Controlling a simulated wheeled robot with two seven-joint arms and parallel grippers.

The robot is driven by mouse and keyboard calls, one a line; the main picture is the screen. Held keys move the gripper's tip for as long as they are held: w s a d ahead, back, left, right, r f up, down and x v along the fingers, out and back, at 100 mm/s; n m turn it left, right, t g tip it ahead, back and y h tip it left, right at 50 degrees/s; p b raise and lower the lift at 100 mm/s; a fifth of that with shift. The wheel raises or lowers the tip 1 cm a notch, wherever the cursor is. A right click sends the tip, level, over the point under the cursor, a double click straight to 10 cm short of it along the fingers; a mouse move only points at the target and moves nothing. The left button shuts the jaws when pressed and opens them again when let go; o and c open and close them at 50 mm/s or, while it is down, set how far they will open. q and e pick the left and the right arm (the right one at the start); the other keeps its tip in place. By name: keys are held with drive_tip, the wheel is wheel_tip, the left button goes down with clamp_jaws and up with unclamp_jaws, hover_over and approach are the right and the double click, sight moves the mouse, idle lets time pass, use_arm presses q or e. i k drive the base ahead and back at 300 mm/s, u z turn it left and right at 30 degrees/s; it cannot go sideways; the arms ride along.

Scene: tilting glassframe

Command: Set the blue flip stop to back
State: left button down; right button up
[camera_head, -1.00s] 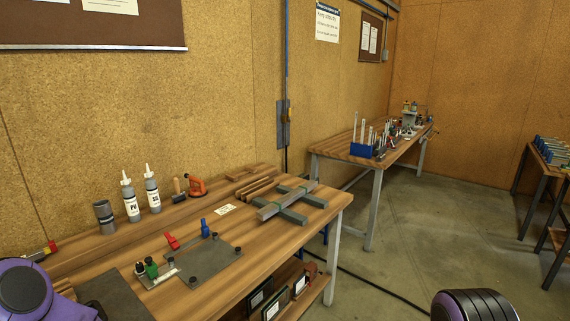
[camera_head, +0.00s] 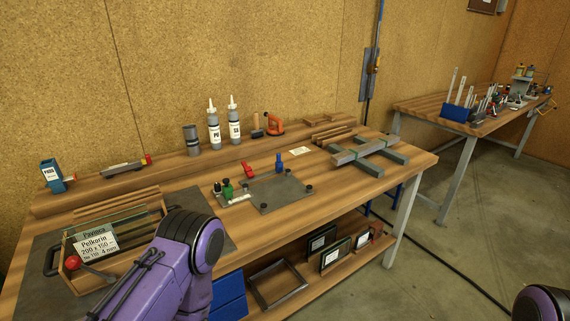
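The blue flip stop (camera_head: 279,163) stands upright near the back right of a dark grey plate (camera_head: 268,198) on the wooden workbench. A red flip stop (camera_head: 247,170) sits to its left and leans over. A green flip stop (camera_head: 227,188) stands at the plate's left edge, beside a small dark part with a pale top. My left arm's purple link shows at the lower left, and its gripper is out of the picture. My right arm shows only as a dark rounded part at the lower right corner. Its gripper is also out of view.
A wooden box with a label (camera_head: 97,243) and a red-knobbed tool (camera_head: 73,262) are at the left. Two bottles (camera_head: 234,125) and an orange tool (camera_head: 274,126) stand on the rear ledge. Grey crossed bars (camera_head: 371,153) lie right of the plate.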

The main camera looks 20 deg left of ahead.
sight(279, 164)
drive_tip(key=z, duration=0.25)
drive_tip(key=i, duration=0.4)
drive_tip(key=u, duration=1.25)
